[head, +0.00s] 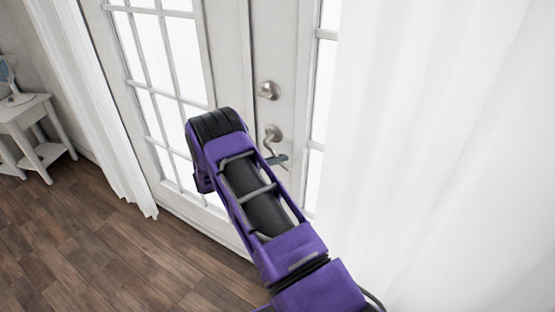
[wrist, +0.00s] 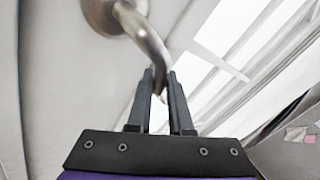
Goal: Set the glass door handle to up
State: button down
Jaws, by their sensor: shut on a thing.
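The glass door handle (head: 272,133) is a satin metal lever on the white door stile. It also shows in the wrist view (wrist: 148,40), where its lever curves from the round base at the top left down to my fingers. In the head view the lever hangs downward from its base. My gripper (wrist: 160,78) is shut on the lever's end, with one dark finger on each side. In the head view my gripper (head: 277,159) shows only in part at the lever's lower end; my purple arm hides the rest.
A round metal deadbolt (head: 268,90) sits above the handle. White curtains hang on the left (head: 95,110) and close on the right (head: 430,150). A small white table (head: 35,112) with a fan (head: 12,82) stands at the far left. The wooden floor (head: 110,265) at left is clear.

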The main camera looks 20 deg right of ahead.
jog(key=shift+r, duration=0.1)
dwell(0.4)
jog(key=n, duration=0.1)
jog(key=r+n+h, duration=0.1)
jog(key=s+n+h, duration=0.1)
jog(key=shift+d+r+t+b, duration=0.25)
jog(key=shift+r+t+b, duration=0.05)
jog(key=shift+b, duration=0.05)
jog(key=shift+s+d+r+n+t+h+p, duration=0.1)
jog(key=shift+r+n+t+h, duration=0.3)
jog(key=shift+n, duration=0.5)
jog(key=shift+s+d+r+n+t+h+p, duration=0.1)
jog(key=shift+r+n+t+h, duration=0.25)
jog(key=shift+n, duration=0.55)
jog(key=shift+r+n+t+h+p, duration=0.1)
jog(key=shift+r+n+t+h, duration=0.3)
jog(key=shift+n, duration=0.5)
jog(key=shift+r, duration=0.15)
jog(key=c, duration=0.8)
grip_release()
jog(key=shift+a, duration=0.1)
jog(key=b+v, duration=0.1)
jog(key=v, duration=1.6)
jog(key=shift+a+r+b, duration=0.1)
jog(key=shift+a+b, duration=0.1)
jog(key=shift+b, duration=0.15)
